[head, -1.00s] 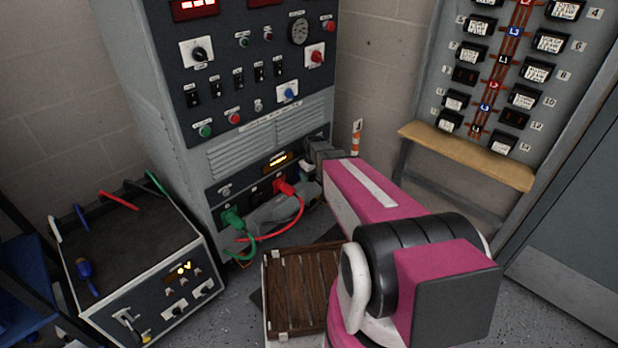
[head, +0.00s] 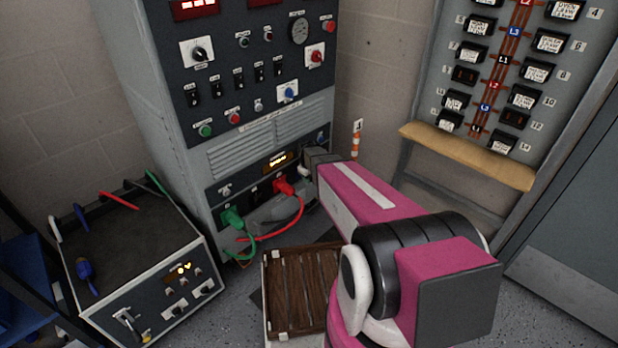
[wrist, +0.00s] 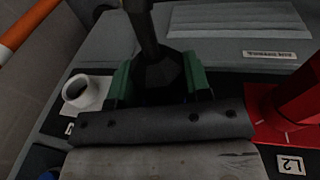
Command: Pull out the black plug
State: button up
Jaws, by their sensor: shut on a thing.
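The black plug (wrist: 156,74) is in the middle of the wrist view, with a dark stem or cable running up from it. My gripper (wrist: 157,84) has its green-padded fingers on both sides of the plug and is shut on it. The plug is close over the cabinet's socket panel; whether it is still seated is hidden by the gripper. In the head view my gripper (head: 306,166) is at the lower right of the grey cabinet's front, and the black plug cannot be made out there.
A red plug (head: 284,187) and a green plug (head: 232,217) with cables sit in the same panel. A white ring-shaped socket (wrist: 86,92) is beside the black plug. A test box (head: 150,270) stands left; a slatted wooden crate (head: 300,285) is on the floor.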

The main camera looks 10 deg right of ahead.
jog(key=t+h, duration=0.2)
jog(key=h, duration=0.1)
jog(key=shift+t+h, duration=0.3)
jog(key=shift+t, duration=0.1)
jog(key=shift+s, duration=0.1)
jog(key=t+h, duration=0.2)
jog(key=h, duration=0.1)
jog(key=shift+a+f+n+t, duration=0.15)
jog(key=shift+n+t, duration=0.15)
jog(key=shift+o, duration=1.1)
jog(key=shift+h, duration=0.3)
jog(key=shift+c, duration=1.3)
jog(key=shift+s+d, duration=0.6)
jog(key=shift+s, duration=0.15)
jog(key=shift+s+d, duration=0.55)
jog(key=shift+s, duration=0.2)
jog(key=shift+s+d, duration=0.75)
jog(key=shift+s, duration=0.25)
jog(key=shift+s+d, duration=0.7)
jog(key=shift+s, duration=0.3)
